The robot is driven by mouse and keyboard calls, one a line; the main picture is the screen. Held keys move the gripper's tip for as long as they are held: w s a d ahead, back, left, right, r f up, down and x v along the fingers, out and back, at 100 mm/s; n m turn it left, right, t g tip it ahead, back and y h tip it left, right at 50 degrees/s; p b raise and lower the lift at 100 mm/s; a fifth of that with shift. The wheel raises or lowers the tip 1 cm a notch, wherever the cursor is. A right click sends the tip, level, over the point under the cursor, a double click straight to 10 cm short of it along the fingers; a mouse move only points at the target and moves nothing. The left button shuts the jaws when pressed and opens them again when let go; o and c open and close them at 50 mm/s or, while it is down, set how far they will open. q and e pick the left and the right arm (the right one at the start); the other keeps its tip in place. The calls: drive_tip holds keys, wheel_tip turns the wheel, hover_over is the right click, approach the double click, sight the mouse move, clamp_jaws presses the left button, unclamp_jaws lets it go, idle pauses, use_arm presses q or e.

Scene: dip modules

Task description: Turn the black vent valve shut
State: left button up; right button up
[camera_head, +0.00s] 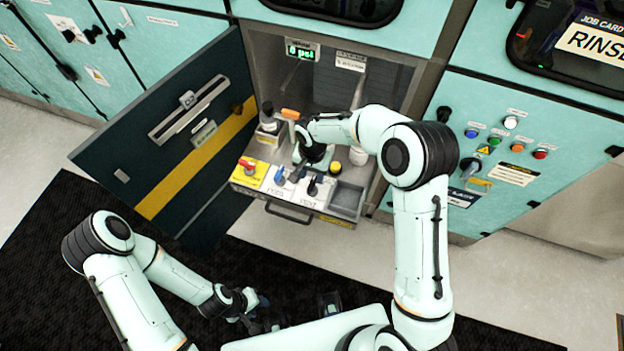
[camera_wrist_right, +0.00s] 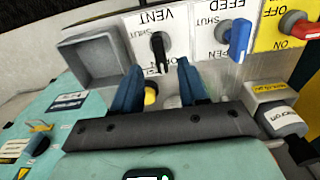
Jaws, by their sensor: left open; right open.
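The black vent valve (camera_wrist_right: 158,48) is on a white plate marked VENT, SHUT and OPEN. Its handle lies roughly up and down in the right wrist view, and it also shows in the head view (camera_head: 312,187). My right gripper (camera_wrist_right: 157,72) is open, its two blue fingers spread apart and pointing at the plate. The vent handle is just beyond the gap between the fingertips, with nothing visibly gripped. My left gripper (camera_head: 268,318) is open and low over the dark mat, far from the valve.
A blue feed valve (camera_wrist_right: 238,38) and a red valve on a yellow plate (camera_head: 247,163) stand beside the vent valve. A grey open bin (camera_wrist_right: 95,62) is on its other side. A dark cabinet door (camera_head: 180,130) hangs open to the left. A black mat (camera_head: 60,270) covers the floor.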

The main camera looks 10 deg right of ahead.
sight(312, 182)
drive_tip(key=shift+f, duration=2.25)
drive_tip(key=shift+c, duration=0.3)
clamp_jaws()
